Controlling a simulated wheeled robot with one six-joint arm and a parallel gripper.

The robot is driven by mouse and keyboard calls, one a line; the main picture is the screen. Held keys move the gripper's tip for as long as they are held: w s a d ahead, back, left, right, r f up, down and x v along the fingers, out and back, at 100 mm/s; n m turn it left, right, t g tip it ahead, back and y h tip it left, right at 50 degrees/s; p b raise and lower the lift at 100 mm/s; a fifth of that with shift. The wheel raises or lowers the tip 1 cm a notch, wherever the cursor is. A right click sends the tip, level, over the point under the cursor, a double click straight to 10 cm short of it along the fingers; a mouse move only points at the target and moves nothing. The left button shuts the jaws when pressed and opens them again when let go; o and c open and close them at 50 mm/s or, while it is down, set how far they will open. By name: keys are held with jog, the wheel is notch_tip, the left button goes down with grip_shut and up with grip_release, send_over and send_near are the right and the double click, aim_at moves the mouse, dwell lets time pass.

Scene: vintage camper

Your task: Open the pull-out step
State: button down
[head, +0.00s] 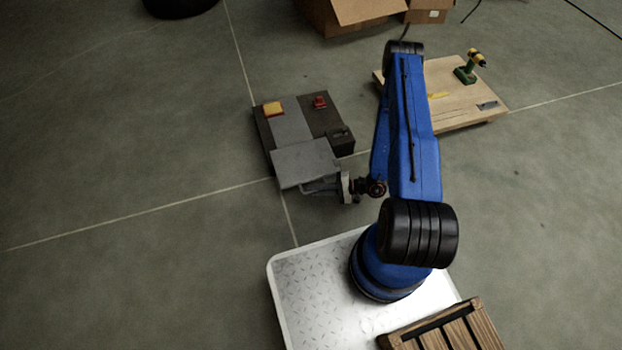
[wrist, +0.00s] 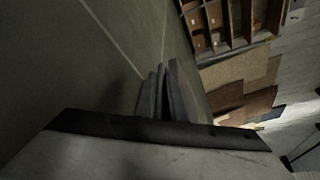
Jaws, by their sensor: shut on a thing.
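The pull-out step (head: 305,163) is a flat grey plate. It juts from the near side of a low dark unit (head: 332,116) in the head view. A thin handle (head: 313,190) runs along the step's near edge. My gripper (head: 341,187) is at the right end of this handle, shut on it, low beside the plate's near right corner. In the wrist view, my dark fingers (wrist: 160,92) point away above a wide grey surface with a dark edge. The grip on the handle itself is hidden there.
On the unit sit a yellow block (head: 273,108), a red item (head: 319,102) and a black box (head: 341,141). A low wooden platform (head: 463,108) with a green drill (head: 468,70) stands to the right. Cardboard boxes (head: 350,14) are behind. The floor left is clear.

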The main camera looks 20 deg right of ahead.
jog(key=shift+s, duration=0.3)
jog(key=c, duration=1.8)
grip_release()
jog(key=shift+c, duration=0.2)
jog(key=shift+d, duration=0.15)
jog(key=v, duration=1.7)
jog(key=shift+s+r, duration=0.1)
jog(key=shift+d+r, duration=0.1)
